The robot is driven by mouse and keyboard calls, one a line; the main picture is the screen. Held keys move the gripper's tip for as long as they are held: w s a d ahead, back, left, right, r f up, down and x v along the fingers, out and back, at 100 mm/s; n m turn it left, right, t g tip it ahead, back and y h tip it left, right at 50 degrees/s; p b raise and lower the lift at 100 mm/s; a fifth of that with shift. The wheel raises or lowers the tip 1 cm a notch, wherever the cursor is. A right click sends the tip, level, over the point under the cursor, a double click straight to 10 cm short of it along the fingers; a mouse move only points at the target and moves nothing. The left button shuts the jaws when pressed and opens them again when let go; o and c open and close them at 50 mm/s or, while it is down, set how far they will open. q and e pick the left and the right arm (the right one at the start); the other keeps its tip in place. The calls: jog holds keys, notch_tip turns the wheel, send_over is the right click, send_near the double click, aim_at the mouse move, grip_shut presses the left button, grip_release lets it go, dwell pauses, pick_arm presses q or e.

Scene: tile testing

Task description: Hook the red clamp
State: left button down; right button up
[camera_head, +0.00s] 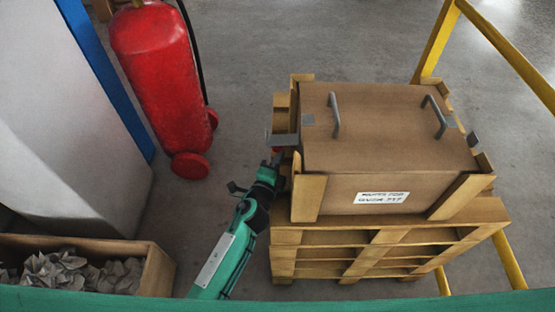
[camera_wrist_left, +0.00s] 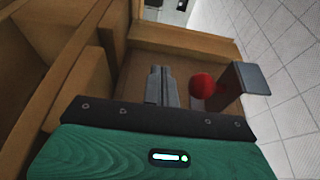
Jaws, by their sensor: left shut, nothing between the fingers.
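The red clamp (camera_wrist_left: 203,86) shows in the left wrist view as a round red knob beside a grey metal bracket (camera_wrist_left: 248,80) on the crate's side. In the head view a small bit of red (camera_head: 277,150) shows under the grey bracket at the crate's left side. My left gripper (camera_head: 275,160) is shut and empty at that side, close to the red clamp. In the left wrist view its closed fingers (camera_wrist_left: 160,86) are just left of the red knob, with a gap visible between them. My right gripper is not in view.
The wooden crate (camera_head: 385,190) has a brown lid with two grey handles and stands on a stack of pallets (camera_head: 330,255). A red fire extinguisher (camera_head: 157,75) stands at upper left. A box of crumpled paper (camera_head: 160,270) is at lower left. Yellow rails (camera_head: 510,50) run at right.

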aim_at(268, 141)
pick_arm(q)
jog(key=shift+a+r+p, duration=0.1)
jog(key=shift+r+p, duration=1.05)
jog(key=shift+r, duration=0.1)
jog(key=shift+a+r+p, duration=0.8)
jog(key=shift+p, duration=0.15)
jog(key=shift+a+r+p, duration=0.25)
jog(key=shift+r+p, duration=0.35)
jog(key=shift+p, duration=0.05)
jog(key=shift+a+r+p, duration=0.25)
jog(key=shift+r+p, duration=0.35)
jog(key=shift+p, duration=0.05)
jog(key=shift+r, duration=0.1)
